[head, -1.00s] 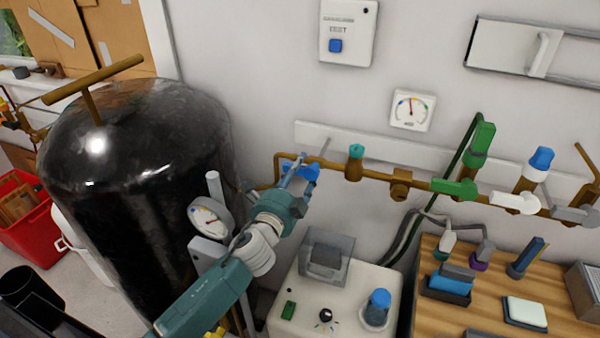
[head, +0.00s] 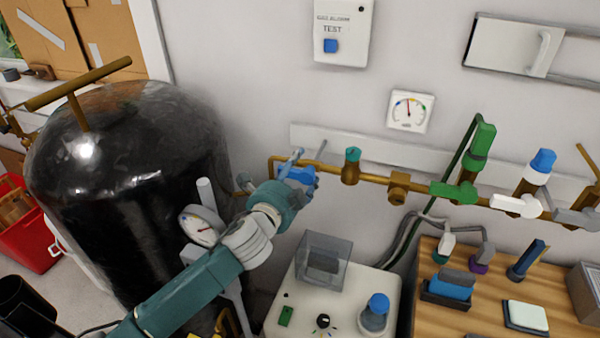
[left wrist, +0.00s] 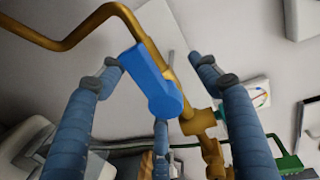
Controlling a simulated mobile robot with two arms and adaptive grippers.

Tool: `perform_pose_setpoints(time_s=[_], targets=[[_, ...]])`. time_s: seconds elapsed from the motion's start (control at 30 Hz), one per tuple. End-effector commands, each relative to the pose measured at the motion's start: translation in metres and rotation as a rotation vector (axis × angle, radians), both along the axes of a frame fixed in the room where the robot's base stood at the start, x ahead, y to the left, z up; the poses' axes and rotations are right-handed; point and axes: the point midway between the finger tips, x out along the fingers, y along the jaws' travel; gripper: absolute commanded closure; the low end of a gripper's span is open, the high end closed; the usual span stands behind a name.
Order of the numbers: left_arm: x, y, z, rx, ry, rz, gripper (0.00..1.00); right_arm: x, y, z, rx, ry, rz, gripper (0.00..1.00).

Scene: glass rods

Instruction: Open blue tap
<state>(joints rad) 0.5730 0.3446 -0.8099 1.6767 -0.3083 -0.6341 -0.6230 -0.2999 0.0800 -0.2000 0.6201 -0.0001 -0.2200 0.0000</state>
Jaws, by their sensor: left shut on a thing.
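The blue tap (head: 300,176) sits at the left end of the brown pipe on the wall, just past the pipe's bend. My left gripper (head: 291,166) reaches it from the lower left and is shut on it. The gripper's fingers partly cover the tap in the head view. In the left wrist view the blue tap handle (left wrist: 152,80) lies slanted between my left gripper's fingers (left wrist: 157,76), with the brown pipe behind it. The exact contact of the fingertips is hard to see. My right gripper does not show.
A large black tank (head: 125,185) stands left of my left arm, with a round gauge (head: 201,226) close beside the arm. A white box with a clear cover (head: 322,262) is below the tap. Green (head: 455,191) and white (head: 515,204) taps sit farther right along the pipe.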

Motion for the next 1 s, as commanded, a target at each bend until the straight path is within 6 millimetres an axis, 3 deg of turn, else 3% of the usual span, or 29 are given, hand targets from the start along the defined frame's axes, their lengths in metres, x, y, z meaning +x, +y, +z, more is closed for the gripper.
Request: perform_pose_setpoints(time_s=[0.03, 0.1, 0.13, 1.0], targets=[[0.016, 0.003, 0.088, 0.001, -0.153, -0.002, 0.51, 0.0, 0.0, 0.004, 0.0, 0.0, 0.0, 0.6], [0.016, 0.003, 0.089, 0.001, -0.153, -0.002, 0.51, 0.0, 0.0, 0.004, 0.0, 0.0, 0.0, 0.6], [0.002, 0.0, 0.014, 0.002, -0.021, -0.003, 0.51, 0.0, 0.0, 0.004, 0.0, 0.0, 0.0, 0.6], [-0.052, 0.017, 0.006, 0.0, -0.005, -0.001, 0.51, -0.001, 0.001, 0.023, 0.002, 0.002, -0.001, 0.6]])
